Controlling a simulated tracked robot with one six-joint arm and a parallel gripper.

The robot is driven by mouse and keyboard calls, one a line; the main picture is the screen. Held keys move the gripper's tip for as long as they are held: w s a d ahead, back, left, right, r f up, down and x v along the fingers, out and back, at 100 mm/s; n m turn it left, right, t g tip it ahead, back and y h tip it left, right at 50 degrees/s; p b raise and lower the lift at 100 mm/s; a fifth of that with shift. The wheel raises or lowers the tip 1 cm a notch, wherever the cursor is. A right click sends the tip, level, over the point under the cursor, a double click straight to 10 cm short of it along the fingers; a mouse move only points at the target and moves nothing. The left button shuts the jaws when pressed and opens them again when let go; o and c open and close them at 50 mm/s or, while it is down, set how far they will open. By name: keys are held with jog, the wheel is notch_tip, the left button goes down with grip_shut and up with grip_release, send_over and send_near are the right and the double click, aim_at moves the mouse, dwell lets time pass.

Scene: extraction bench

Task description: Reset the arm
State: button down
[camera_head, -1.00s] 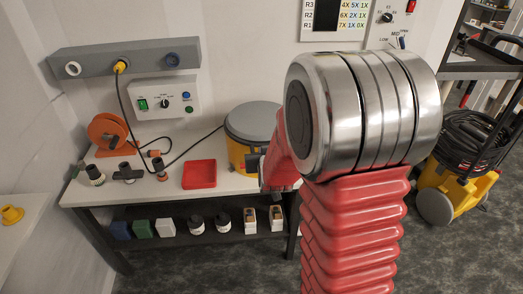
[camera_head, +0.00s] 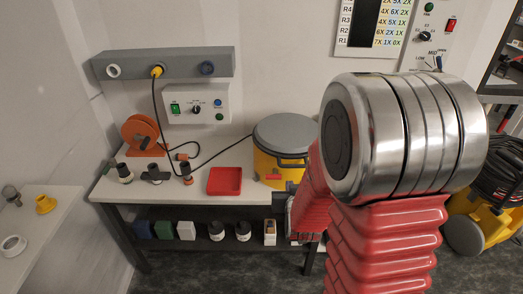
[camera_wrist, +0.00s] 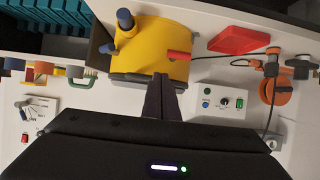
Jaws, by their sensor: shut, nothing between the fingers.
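My red arm, with a big silver joint (camera_head: 400,135), fills the right half of the head view. It hides part of the bench and the wall behind it. My gripper (camera_wrist: 162,90) shows in the wrist view as two dark fingers side by side, shut and empty. Past the fingertips in that view is the yellow canister (camera_wrist: 160,50); I cannot tell whether they touch it. In the head view the forearm reaches down beside the yellow canister (camera_head: 268,168), near the bench's right front edge, and the fingertips are not clear.
The bench (camera_head: 140,185) holds a red tray (camera_head: 225,181), an orange reel (camera_head: 141,133) and small dark fittings. Bottles and blocks stand on its lower shelf (camera_head: 190,240). A white side table (camera_head: 45,225) is at left. A yellow machine (camera_head: 480,220) stands right.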

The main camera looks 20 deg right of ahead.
jog(key=s+a+f+g+y, duration=0.3)
jog(key=s+a+f+g, duration=0.35)
jog(key=s, duration=0.35)
jog(key=s+a+r+n, duration=0.1)
jog(key=s+a+r, duration=0.2)
jog(key=r, duration=0.4)
jog(key=s+a+r+n, duration=0.1)
jog(key=s+a+r, duration=0.1)
jog(key=s+r, duration=0.3)
jog(key=s+a+r+n+y, duration=0.1)
jog(key=s+a+r, duration=0.2)
jog(key=r, duration=0.8)
jog(key=shift+s+a+n, duration=0.3)
jog(key=shift+s+n, duration=0.1)
jog(key=shift+s, duration=0.65)
